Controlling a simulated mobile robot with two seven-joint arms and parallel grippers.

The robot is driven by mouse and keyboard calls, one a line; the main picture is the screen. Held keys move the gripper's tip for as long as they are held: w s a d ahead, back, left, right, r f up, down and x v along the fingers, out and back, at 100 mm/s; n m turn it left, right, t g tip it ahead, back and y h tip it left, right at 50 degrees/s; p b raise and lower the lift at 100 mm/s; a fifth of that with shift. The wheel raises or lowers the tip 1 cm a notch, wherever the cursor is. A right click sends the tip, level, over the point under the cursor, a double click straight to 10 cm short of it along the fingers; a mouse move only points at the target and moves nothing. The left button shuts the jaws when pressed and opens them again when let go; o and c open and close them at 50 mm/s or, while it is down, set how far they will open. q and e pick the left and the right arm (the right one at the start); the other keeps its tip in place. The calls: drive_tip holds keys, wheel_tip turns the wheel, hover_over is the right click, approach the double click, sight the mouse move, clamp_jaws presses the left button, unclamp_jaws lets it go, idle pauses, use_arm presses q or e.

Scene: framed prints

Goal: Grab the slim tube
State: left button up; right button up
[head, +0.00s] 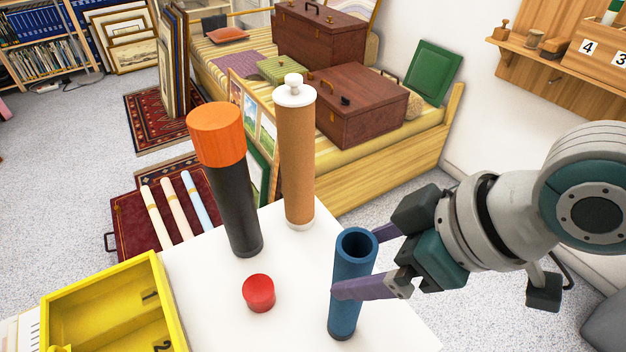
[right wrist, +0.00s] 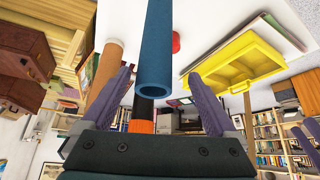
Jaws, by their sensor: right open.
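The slim blue tube (head: 345,300) stands upright on the white table, its open mouth at the top. My right gripper (head: 354,264) is open, with its purple fingers on either side of the blue tube; one finger passes in front and the other is partly behind. In the right wrist view the blue tube (right wrist: 153,50) lies between the spread fingers (right wrist: 161,75); I cannot tell whether they touch it. A red cap (head: 258,293) lies left of the tube. Purple fingers, apparently my left gripper's (right wrist: 302,142), show at the right wrist view's edge.
A thicker black tube with an orange cap (head: 235,205) and a brown tube with a white lid (head: 297,160) stand behind on the white table (head: 205,300). A yellow divided box (head: 60,292) is at the front left. A daybed with brown cases (head: 360,105) stands beyond.

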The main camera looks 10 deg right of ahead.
drive_tip(key=shift+x, duration=0.95)
drive_tip(key=x, duration=0.1)
drive_tip(key=b+x, duration=0.1)
drive_tip(key=x, duration=0.1)
drive_tip(key=b+x, duration=0.1)
drive_tip(key=shift+w+d+f, duration=0.15)
drive_tip(key=shift+w+f, duration=0.1)
drive_tip(key=shift+w, duration=0.05)
drive_tip(key=shift+w+f, duration=0.15)
drive_tip(key=shift+f, duration=0.1)
drive_tip(key=c, duration=0.9)
clamp_jaws()
drive_tip(key=shift+r, duration=0.1)
